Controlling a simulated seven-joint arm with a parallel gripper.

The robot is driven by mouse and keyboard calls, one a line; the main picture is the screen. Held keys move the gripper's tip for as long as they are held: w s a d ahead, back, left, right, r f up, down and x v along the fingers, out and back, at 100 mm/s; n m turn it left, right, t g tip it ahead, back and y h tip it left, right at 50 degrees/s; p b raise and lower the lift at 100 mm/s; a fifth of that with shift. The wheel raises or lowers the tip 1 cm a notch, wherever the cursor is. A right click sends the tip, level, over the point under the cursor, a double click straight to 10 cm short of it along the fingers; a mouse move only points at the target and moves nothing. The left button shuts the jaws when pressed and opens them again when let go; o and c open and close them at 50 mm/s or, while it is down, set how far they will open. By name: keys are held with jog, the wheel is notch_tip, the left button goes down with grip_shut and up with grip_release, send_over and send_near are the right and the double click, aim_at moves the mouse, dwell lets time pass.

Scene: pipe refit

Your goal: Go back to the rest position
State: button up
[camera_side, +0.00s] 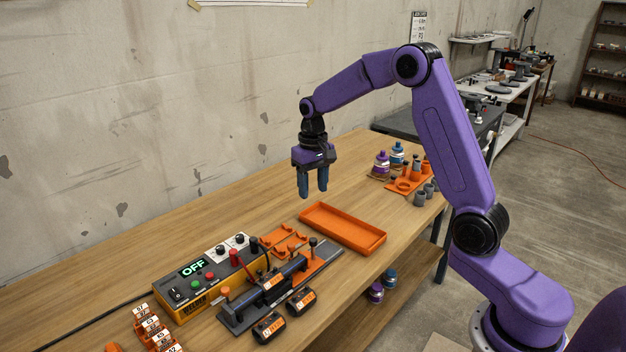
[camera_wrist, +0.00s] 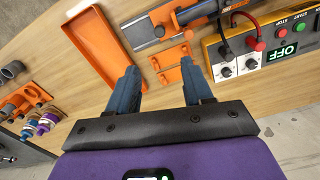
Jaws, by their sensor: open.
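My gripper (camera_side: 313,188) hangs above the wooden table (camera_side: 265,186), fingers pointing down, behind the orange tray in the side view. Its two blue fingers are apart with nothing between them. In the wrist view my gripper (camera_wrist: 160,88) also shows open and empty, with bare table and an orange bracket plate (camera_wrist: 173,65) beyond the fingertips. No rest position marker shows in either view.
An empty orange tray (camera_side: 342,243) lies in the middle. A welder box (camera_side: 205,283) reading OFF and a grey fixture (camera_side: 240,315) holding a dark pipe stand front left. Orange holders, grey fittings and bottles (camera_side: 381,163) stand at the far right end. The table's back strip is clear.

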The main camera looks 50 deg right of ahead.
jog(key=shift+r, duration=0.75)
jog(key=s+a+r+n, duration=0.3)
jog(key=s+a+n, duration=0.4)
jog(key=s+a, duration=0.7)
jog(key=s+d+f+n, duration=0.1)
jog(key=s+n, duration=0.7)
jog(key=s, duration=1.4)
jog(key=shift+d+f, duration=0.35)
jog(key=shift+d, duration=0.2)
jog(key=shift+a, duration=0.1)
jog(key=shift+c, duration=0.2)
